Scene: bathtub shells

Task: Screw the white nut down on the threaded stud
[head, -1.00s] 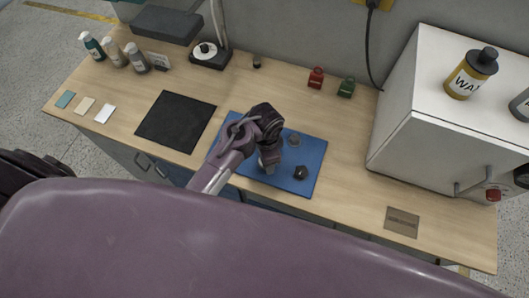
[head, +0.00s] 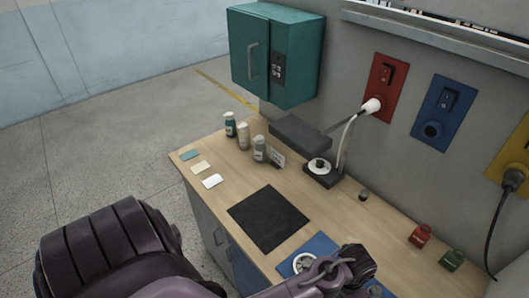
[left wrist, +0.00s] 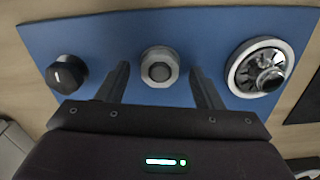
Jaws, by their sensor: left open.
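My left gripper (left wrist: 165,88) is open over the blue mat (left wrist: 205,35), seen in the left wrist view. A pale grey hexagonal nut-like piece (left wrist: 159,68) with a darker round centre lies between and beyond its two fingers, with a gap on both sides. I cannot tell whether this is the white nut or whether a stud is inside it. My right gripper is not in view.
A black knob (left wrist: 67,73) stands left of the fingers. In the head view, a black pad (head: 268,218) lies beside the mat. Bottles (head: 244,136), a black stand (head: 322,171) and red (head: 420,236) and green (head: 452,260) containers stand farther back.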

